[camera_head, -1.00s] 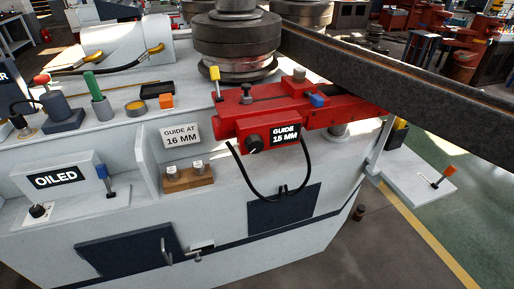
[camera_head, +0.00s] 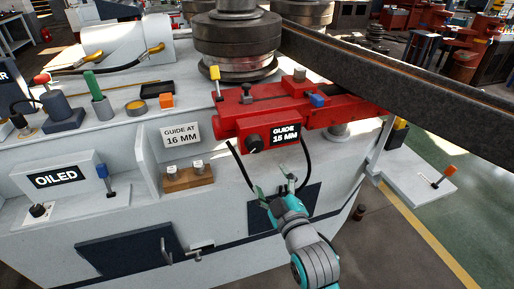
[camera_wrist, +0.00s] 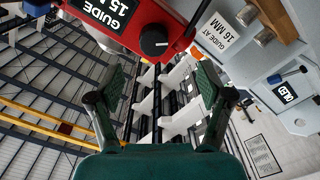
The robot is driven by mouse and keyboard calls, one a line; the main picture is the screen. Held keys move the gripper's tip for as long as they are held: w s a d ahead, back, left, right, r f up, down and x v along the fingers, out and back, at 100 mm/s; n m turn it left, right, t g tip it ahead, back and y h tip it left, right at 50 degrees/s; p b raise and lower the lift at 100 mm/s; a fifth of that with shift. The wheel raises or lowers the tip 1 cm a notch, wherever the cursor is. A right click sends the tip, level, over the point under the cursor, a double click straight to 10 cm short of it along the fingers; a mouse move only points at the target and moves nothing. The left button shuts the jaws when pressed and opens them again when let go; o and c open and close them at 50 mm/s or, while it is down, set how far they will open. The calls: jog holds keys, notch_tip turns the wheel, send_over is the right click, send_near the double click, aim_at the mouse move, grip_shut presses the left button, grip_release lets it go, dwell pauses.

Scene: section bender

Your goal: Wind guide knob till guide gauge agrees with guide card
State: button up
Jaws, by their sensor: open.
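The guide knob (camera_head: 255,142) is a black round knob on the front of the red guide block (camera_head: 228,127). It also shows in the wrist view (camera_wrist: 154,41), with a pale pointer mark. The guide gauge (camera_head: 285,134) beside it is a black display reading "GUIDE 15 MM". The guide card (camera_head: 181,135) is a white card reading "GUIDE AT 16 MM" on the machine's pale front, left of the knob. My gripper (camera_head: 274,190) is open and empty, below the knob and apart from it. In the wrist view its fingers (camera_wrist: 162,82) are spread, with the knob beyond them.
A black cable (camera_head: 240,172) loops under the red block near my gripper. A wooden block with two metal pegs (camera_head: 187,179) sits left on a ledge. A long steel beam (camera_head: 400,80) crosses at upper right. An "OILED" display (camera_head: 57,176) is at left.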

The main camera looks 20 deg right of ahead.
aim_at(257, 148)
jog(key=w, duration=0.4)
jog(key=w+r, duration=0.1)
jog(key=w, duration=0.7)
jog(key=shift+r, duration=0.35)
jog(key=c, duration=1.2)
jog(key=shift+o, duration=0.2)
jog(key=shift+m, duration=1.4)
jog(key=o, duration=1.2)
jog(key=shift+c, duration=0.2)
